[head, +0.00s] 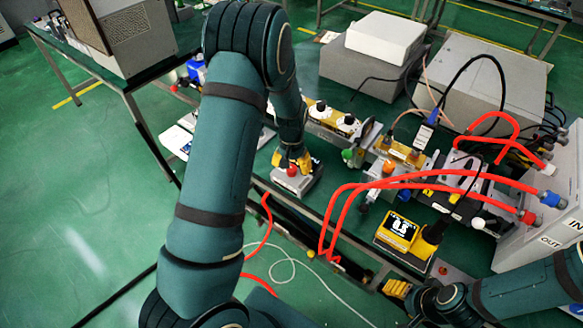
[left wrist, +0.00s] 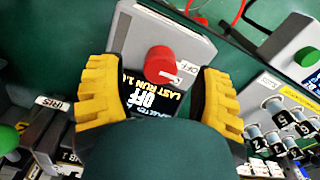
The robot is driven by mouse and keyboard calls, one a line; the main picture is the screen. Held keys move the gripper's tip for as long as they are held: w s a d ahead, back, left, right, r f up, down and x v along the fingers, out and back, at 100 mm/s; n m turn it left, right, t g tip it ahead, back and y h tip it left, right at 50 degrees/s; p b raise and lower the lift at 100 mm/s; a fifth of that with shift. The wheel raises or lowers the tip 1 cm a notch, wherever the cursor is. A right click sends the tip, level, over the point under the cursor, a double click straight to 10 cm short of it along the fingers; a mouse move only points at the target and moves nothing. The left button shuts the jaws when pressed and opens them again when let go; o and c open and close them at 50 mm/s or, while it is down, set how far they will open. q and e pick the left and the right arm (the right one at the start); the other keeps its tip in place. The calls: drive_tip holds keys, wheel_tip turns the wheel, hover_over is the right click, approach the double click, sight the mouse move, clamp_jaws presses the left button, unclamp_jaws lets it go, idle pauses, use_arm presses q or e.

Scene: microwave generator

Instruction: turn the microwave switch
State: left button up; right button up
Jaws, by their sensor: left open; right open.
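The microwave switch is a red round knob (left wrist: 160,65) on a grey box (left wrist: 186,38) whose dark display reads "OFF" and "LAST RUN". In the head view the red knob (head: 292,171) sits on the grey box on the table's front side. My left gripper (head: 290,162) points down over it, with its yellow fingers close to the knob. In the left wrist view my left gripper (left wrist: 160,82) is open, one finger on each side of the knob with gaps between.
Right of the switch stand several fittings and a yellow meter (head: 398,229) with a display. Red hoses (head: 420,178) arch to a white box (head: 545,225) marked IN and OUT. Grey boxes (head: 375,50) stand behind. Green floor lies free at left.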

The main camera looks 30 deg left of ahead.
sight(292, 168)
use_arm(q)
wheel_tip(292, 168, up, 10)
drive_tip(key=shift+r, duration=0.2)
idle(0.5)
drive_tip(key=s+d+f+h, duration=0.1)
drive_tip(key=s+d+f, duration=0.2)
drive_tip(key=d+f, duration=0.25)
drive_tip(key=s+d+f+h, duration=0.1)
drive_tip(key=s+d+f, duration=0.2)
drive_tip(key=d+f, duration=0.3)
drive_tip(key=s+d+f+t+h, duration=0.1)
drive_tip(key=s+d+f, duration=0.5)
drive_tip(key=s+d, duration=0.4)
drive_tip(key=shift+s+d+f+t+h, duration=0.25)
drive_tip(key=shift+s+t+h, duration=0.05)
drive_tip(key=shift+t+h, duration=0.1)
